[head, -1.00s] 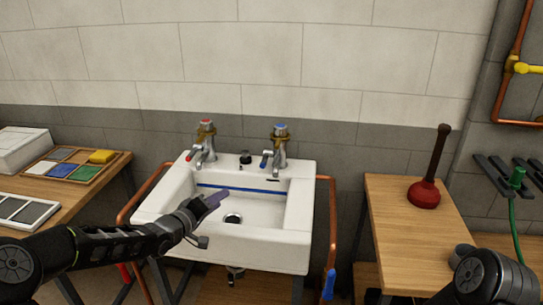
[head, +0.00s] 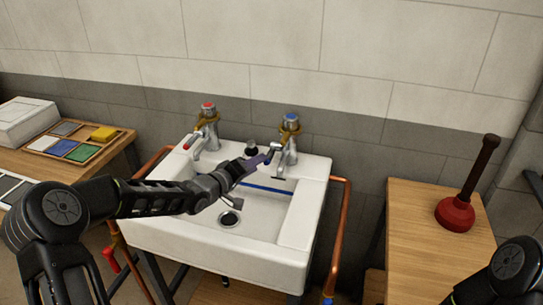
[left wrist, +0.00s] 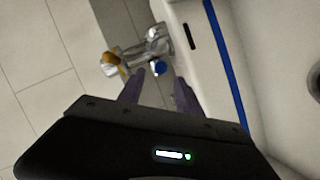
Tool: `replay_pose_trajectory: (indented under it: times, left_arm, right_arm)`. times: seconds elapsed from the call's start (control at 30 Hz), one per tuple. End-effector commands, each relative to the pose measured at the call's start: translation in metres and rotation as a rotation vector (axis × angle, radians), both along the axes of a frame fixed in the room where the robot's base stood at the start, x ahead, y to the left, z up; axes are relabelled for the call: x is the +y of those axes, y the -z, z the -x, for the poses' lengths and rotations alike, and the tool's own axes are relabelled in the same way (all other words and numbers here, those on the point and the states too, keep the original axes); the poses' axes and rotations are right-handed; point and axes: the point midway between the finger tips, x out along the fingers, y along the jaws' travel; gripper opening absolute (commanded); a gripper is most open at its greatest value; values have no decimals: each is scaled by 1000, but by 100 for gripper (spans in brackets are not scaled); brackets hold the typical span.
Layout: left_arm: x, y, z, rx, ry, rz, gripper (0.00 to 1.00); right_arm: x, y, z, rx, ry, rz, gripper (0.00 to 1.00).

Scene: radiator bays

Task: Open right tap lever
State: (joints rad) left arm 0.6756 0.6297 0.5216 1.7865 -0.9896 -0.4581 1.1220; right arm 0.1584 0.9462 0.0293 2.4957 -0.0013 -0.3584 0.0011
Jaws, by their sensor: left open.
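The right tap (head: 289,140) is chrome with a blue-marked top and stands on the sink's back rim. Its small lever (head: 272,147) with a blue end points toward the front left. My left gripper (head: 262,160) is open and reaches across the basin, its purple fingertips close to the lever. In the left wrist view the blue lever end (left wrist: 159,68) shows between the two fingertips of my left gripper (left wrist: 158,78); I cannot tell if they touch. My right gripper is out of view.
The red-marked left tap (head: 206,128) stands on the same rim of the white sink (head: 305,215). Copper pipes (head: 339,230) flank the sink. A plunger (head: 456,212) stands on the right wooden table (head: 415,235). A tray of coloured blocks (head: 75,146) lies on the left table.

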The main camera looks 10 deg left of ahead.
Motion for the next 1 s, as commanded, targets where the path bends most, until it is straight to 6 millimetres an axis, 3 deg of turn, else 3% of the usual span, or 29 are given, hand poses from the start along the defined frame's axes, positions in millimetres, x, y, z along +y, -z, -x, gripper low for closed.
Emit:
replay_pose_trajectory:
  times: [0.27, 0.63, 1.0]
  left_arm:
    - [-8, 4, -18, -1, 2, 2, 41]
    - [-28, 15, -65, -1, 1, 0, 41]
    - [-30, 17, -70, 0, 0, 0, 41]
  right_arm:
    - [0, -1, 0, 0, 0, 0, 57]
    - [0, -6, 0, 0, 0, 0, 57]
    - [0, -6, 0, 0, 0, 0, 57]
